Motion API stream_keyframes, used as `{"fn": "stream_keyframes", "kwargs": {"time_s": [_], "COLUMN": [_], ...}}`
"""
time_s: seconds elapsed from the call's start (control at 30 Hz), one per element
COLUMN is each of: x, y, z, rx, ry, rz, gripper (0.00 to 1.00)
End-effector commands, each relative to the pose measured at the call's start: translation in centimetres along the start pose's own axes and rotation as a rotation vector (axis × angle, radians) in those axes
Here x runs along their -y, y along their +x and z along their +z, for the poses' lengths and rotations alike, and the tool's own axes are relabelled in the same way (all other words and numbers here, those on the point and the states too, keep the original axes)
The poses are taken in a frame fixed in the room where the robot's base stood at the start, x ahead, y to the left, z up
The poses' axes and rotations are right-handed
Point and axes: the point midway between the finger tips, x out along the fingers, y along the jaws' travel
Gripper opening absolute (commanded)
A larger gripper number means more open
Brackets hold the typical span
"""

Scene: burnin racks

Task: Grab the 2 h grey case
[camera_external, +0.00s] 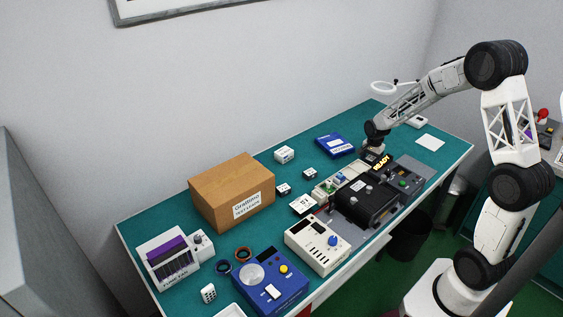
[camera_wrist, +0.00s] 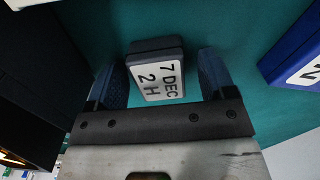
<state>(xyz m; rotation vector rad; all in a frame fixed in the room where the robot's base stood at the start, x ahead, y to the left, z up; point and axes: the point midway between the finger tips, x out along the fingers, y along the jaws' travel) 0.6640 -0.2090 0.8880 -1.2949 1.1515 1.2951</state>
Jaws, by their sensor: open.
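A small dark grey case (camera_wrist: 153,49) shows in the wrist view, with a white label (camera_wrist: 158,78) reading "7 DEC 2 H". It lies on the teal bench top between the two fingers of my gripper (camera_wrist: 161,78). The fingers are open, with a visible gap on each side of the case. In the external view my gripper (camera_external: 374,145) is low over the far part of the bench, by the "READY" display. The case is hidden or too small to make out there.
A blue box (camera_wrist: 300,50) lies to the right in the wrist view, and a dark block (camera_wrist: 30,85) stands close on the left. In the external view a blue binder-like box (camera_external: 335,145), a black machine (camera_external: 365,203) and a cardboard box (camera_external: 225,190) stand on the bench (camera_external: 310,250).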

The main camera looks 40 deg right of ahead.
Motion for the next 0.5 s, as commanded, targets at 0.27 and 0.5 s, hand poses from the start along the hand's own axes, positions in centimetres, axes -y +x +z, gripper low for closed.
{"fn": "stream_keyframes", "kwargs": {"time_s": [0.27, 0.5], "x": [-0.01, 0.00], "y": [-0.02, -0.03], "z": [0.00, 0.00], "rx": [0.000, 0.000], "ry": [0.000, 0.000], "rz": [0.000, 0.000], "gripper": [0.77, 0.51]}}
